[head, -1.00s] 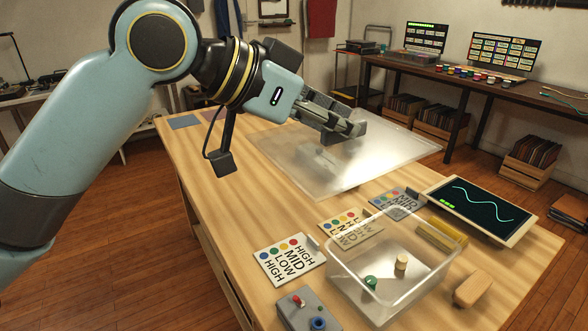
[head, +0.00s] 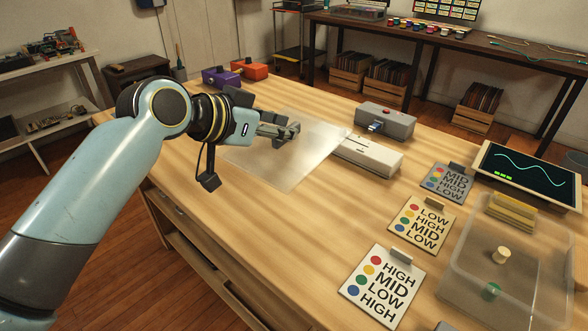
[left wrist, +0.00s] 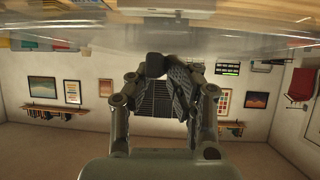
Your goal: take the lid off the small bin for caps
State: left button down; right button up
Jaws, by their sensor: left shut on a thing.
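The small bin (head: 452,268) is a clear, open-topped box at the lower right in the head view. A cream piece (head: 501,255) and a green piece (head: 491,290) are inside it. The lid (head: 262,165) is a frosted clear sheet, well to the left of the bin over the far part of the table. My left gripper (head: 289,133) is shut on the lid. I cannot tell whether the lid touches the table. In the left wrist view the fingers (left wrist: 166,68) reach the lid's pale surface (left wrist: 80,30) at the top. My right gripper is not in view.
A white device (head: 368,156) and a grey device (head: 386,121) stand just right of the lid. Label cards (head: 383,284) and a screen (head: 530,175) stand near the bin. Purple (head: 221,77) and orange (head: 250,67) boxes are at the back. The table's left front is clear.

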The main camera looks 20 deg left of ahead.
pick_arm(q)
jog(key=d+f, duration=0.1)
jog(key=f, duration=0.2)
jog(key=w+d+f, duration=0.1)
jog(key=f, duration=0.2)
jog(key=w+d+f+b, duration=0.1)
jog(key=f, duration=0.2)
jog(key=shift+w+d, duration=0.1)
jog(key=shift+w, duration=0.05)
jog(key=shift+f+b, duration=0.65)
jog(key=shift+b, duration=0.05)
notch_tip(320, 180, down, 4)
jog(key=b, duration=0.3)
jog(key=shift+r+b, duration=0.15)
jog(key=shift+b, duration=0.2)
jog(key=shift+f+b, duration=0.35)
jog(key=shift+b, duration=0.05)
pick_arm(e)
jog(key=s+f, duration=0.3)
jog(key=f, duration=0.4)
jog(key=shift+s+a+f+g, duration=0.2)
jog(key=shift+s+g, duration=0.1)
